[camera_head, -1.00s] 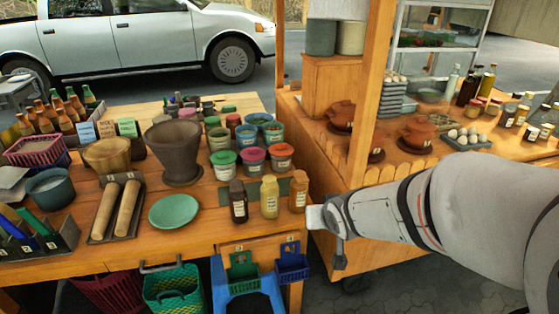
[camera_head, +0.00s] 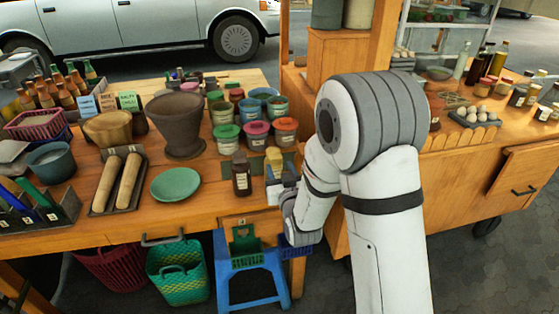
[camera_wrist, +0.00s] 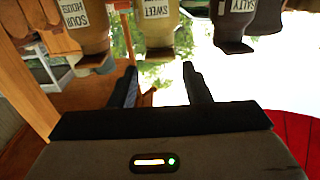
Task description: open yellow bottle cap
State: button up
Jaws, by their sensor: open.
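The yellow bottle (camera_head: 274,157) stands on the wooden table between the dark bottle (camera_head: 241,174) and the orange-brown bottle. Its upper part shows in the head view; my wrist and gripper hide the rest. The wrist view is upside down. There, the middle bottle labelled SWEET (camera_wrist: 155,12) points its cap (camera_wrist: 158,52) downward in the picture. My gripper (camera_wrist: 162,78) is open and empty, its two dark fingers apart. In that view the cap lies just beyond and between the fingertips, with no contact visible.
Neighbouring bottles labelled SALTY (camera_wrist: 237,14) and SOUR (camera_wrist: 86,18) stand close on either side. Lidded tubs (camera_head: 257,133) stand just behind. A green plate (camera_head: 175,184) lies to the left. A blue stool (camera_head: 250,264) stands below the table edge.

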aim_at(274, 153)
jog(key=shift+p+x, duration=0.3)
jog(key=shift+x, duration=2.1)
